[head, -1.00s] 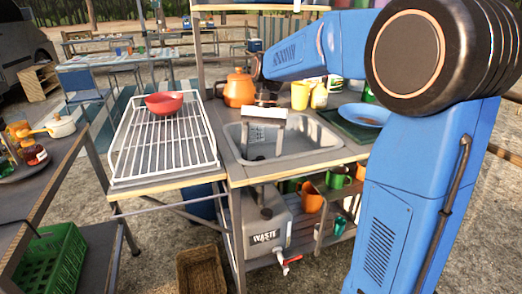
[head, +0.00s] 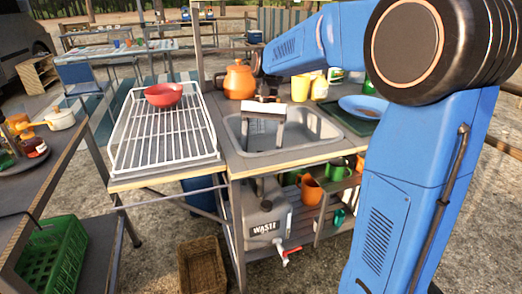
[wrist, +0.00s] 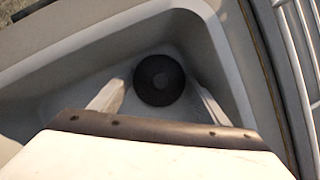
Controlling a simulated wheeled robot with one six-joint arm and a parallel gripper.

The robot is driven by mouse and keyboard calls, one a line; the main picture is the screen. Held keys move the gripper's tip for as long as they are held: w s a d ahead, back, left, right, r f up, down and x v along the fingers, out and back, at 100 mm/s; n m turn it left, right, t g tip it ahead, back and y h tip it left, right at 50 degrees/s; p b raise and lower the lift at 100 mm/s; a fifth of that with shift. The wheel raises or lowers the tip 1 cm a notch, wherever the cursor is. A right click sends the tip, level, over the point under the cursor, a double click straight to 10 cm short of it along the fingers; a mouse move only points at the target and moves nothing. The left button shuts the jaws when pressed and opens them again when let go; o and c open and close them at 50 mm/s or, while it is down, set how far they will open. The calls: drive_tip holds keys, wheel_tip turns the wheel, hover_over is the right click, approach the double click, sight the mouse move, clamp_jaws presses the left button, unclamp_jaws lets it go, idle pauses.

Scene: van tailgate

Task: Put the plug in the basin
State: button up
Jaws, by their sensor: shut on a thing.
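The plug is a round black disc (wrist: 160,80), seen in the wrist view near a corner of the basin. My gripper (wrist: 158,98) has its two pale fingers either side of it and is shut on it. The grey basin (wrist: 45,75) fills much of the wrist view. In the head view the basin (head: 318,128) is set in the counter, and my gripper (head: 262,145) reaches down into its left part. The plug cannot be made out in the head view. Whether it touches the basin floor I cannot tell.
A white wire rack (head: 135,150) with a red bowl (head: 163,95) stands left of the basin. Behind are an orange kettle (head: 239,80) and yellow cups (head: 301,88). A blue plate (head: 362,107) lies to the right. A waste container (head: 265,215) stands underneath.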

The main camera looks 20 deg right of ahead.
drive_tip(key=shift+f, duration=0.25)
drive_tip(key=o, duration=1.2)
drive_tip(key=shift+w+d+r, duration=0.1)
drive_tip(key=shift+w+r, duration=0.05)
drive_tip(key=shift+r, duration=0.15)
drive_tip(key=v, duration=1.1)
